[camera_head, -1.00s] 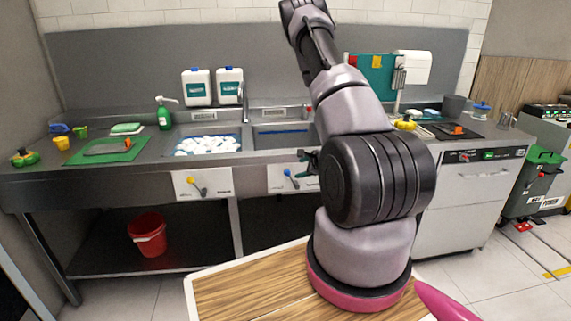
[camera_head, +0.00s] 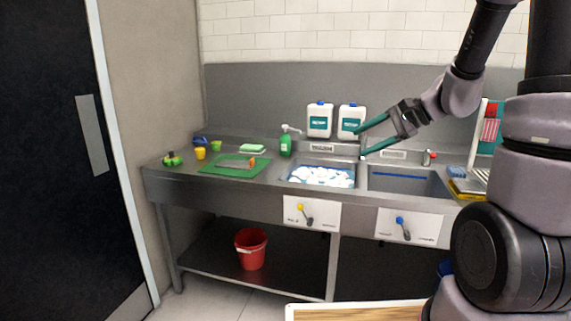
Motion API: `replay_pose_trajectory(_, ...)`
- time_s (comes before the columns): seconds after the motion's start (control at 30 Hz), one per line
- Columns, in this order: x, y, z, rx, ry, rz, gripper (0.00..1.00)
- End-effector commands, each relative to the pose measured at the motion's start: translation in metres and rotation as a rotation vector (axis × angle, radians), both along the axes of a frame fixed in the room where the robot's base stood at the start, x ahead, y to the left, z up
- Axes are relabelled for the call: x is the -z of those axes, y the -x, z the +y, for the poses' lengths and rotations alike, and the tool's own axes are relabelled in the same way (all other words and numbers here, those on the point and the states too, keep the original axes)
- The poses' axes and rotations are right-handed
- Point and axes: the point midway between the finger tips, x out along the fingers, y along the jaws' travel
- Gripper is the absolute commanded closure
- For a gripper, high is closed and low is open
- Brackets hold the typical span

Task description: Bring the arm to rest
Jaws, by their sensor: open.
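My gripper (camera_head: 361,143) is open and empty, its two teal fingers spread and pointing left. In the picture it appears in front of the back wall and the right white canister, above the divide between the two sink basins. My arm reaches in from the right side of the picture, with its upper links and shoulder filling the right edge. Nothing is between the fingers.
A red bucket (camera_head: 251,250) stands on the lower shelf. A dark door (camera_head: 50,160) is at left.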

Motion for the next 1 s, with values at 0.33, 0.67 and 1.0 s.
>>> replay_pose_trajectory(0.33, -0.067, 0.112, 0.009, -0.286, 0.444, -0.186, 0.33)
replay_pose_trajectory(0.67, -0.106, 0.170, -0.026, -0.331, 0.869, -0.395, 0.33)
replay_pose_trajectory(1.0, -0.114, 0.179, -0.035, -0.323, 0.955, -0.438, 0.33)
